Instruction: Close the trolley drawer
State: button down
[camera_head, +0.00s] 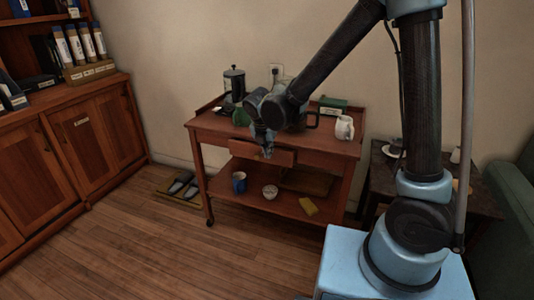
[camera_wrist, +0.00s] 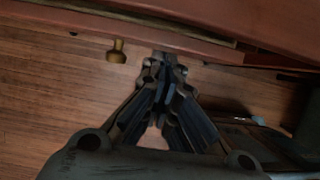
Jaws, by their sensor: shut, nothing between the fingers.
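The trolley (camera_head: 335,147) is a reddish wooden cart with a top and a lower shelf, against the wall. Its drawer (camera_head: 284,157) sits below the top, with the front standing a little forward of it. In the wrist view the drawer front (camera_wrist: 60,23) is a red strip, with a narrow opening between it and the trolley top (camera_wrist: 235,15). A brass knob (camera_wrist: 117,50) sticks out from the front. My gripper (camera_head: 267,152) is shut and empty at the drawer front. Its fingertips (camera_wrist: 164,70) are close to the front, right of the knob; contact is unclear.
A French press (camera_head: 234,80), a white jug (camera_head: 344,127) and a green box (camera_head: 333,104) stand on the trolley top. A blue mug (camera_head: 239,182), a bowl (camera_head: 270,192) and a yellow cloth (camera_head: 308,206) are on the lower shelf. Open floor (camera_head: 150,240) lies in front.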

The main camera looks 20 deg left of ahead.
dwell(0.3)
jog(key=shift+w+d, duration=0.1)
jog(key=shift+w, duration=1.2)
